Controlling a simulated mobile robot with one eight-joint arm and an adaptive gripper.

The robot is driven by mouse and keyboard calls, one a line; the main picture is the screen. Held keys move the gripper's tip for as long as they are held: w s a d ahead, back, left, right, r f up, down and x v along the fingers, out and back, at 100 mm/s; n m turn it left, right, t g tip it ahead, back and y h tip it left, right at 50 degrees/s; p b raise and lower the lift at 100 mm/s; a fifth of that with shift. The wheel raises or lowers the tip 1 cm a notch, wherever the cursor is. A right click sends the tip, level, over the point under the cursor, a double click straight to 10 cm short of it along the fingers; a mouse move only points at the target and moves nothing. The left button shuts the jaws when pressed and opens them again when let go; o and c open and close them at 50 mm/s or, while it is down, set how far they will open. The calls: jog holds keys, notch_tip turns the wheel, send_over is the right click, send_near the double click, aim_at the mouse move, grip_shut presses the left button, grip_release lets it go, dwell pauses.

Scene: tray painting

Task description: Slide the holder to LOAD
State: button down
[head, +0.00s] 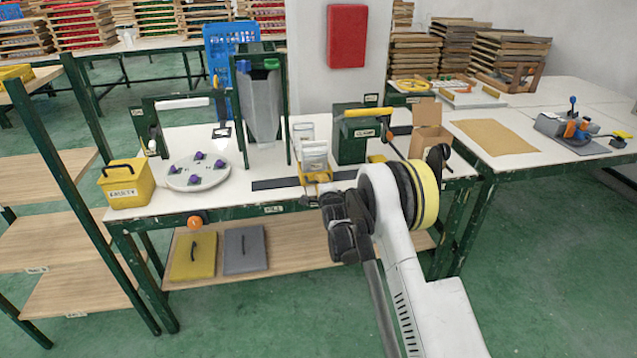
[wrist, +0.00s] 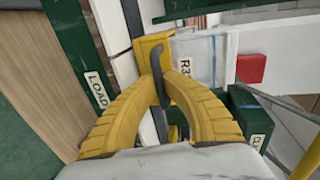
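The yellow holder (head: 318,177) sits on the dark track (head: 272,183) on the white bench, with a clear, pale block in it. In the wrist view the holder (wrist: 152,46) is just beyond my fingertips, beside a pale panel marked "R3". My gripper (wrist: 160,82) has its two yellow fingers drawn together on either side of the holder's upright black handle (wrist: 158,68), which they appear to grip. The LOAD label (wrist: 96,88) is on the green bench edge at left, slightly lower in the picture than the holder. My wrist hides the gripper in the head view.
The FILL label (head: 272,210) is left along the bench edge, below a grey hopper (head: 260,100). The green CLAMP box (head: 352,148) stands behind the track's right part. A round plate (head: 198,182) and yellow box (head: 127,184) are further left.

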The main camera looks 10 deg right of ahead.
jog(key=c, duration=1.5)
grip_release()
jog(key=shift+s, duration=0.1)
jog(key=v, duration=1.2)
